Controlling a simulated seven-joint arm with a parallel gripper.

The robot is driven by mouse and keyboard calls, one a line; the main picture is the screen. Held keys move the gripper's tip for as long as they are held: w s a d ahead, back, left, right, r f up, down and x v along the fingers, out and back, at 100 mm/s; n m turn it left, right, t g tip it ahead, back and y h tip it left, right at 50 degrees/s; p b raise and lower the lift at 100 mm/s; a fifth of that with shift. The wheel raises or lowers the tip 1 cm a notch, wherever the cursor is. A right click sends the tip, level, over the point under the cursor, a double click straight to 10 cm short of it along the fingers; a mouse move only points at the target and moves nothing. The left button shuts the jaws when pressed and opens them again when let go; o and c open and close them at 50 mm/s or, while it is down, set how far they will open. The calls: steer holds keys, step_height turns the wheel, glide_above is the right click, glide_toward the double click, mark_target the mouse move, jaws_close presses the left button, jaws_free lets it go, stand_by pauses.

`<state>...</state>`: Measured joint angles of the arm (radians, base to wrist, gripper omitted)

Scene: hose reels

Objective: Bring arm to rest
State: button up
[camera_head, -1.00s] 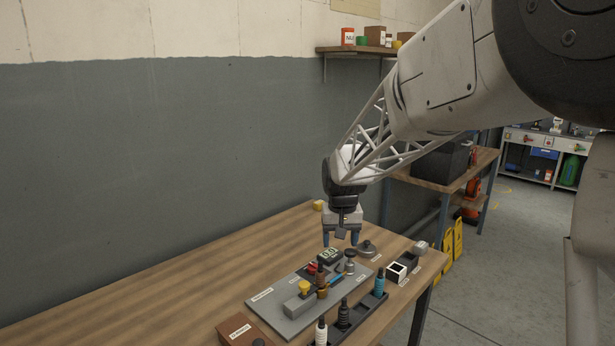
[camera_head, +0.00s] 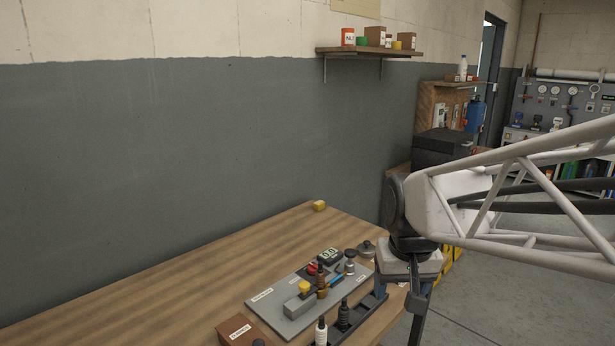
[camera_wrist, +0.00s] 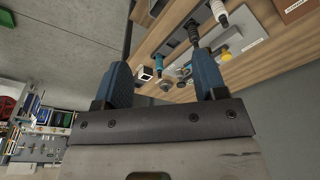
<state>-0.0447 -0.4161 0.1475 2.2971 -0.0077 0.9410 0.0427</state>
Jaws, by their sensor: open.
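My gripper (camera_wrist: 162,82) shows in the wrist view as two blue fingers spread apart with nothing between them. In the head view my gripper (camera_head: 412,298) hangs at the right edge of the wooden table (camera_head: 180,275), and the fingers are mostly hidden. My white lattice arm reaches in from the right. The grey board (camera_head: 283,318) with several fittings lies on the table to the left of my gripper.
A brown box (camera_head: 240,331) is at the front, and a yellow block (camera_head: 319,206) lies at the back. A wall shelf (camera_head: 370,51) is above. Open floor lies right of the table.

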steer(key=s+d+f, duration=0.2)
steer(key=s, duration=1.1)
steer(key=shift+s+f+t, duration=0.3)
steer(key=shift+s, duration=0.05)
steer(key=shift+d, duration=0.1)
stand_by(1.2)
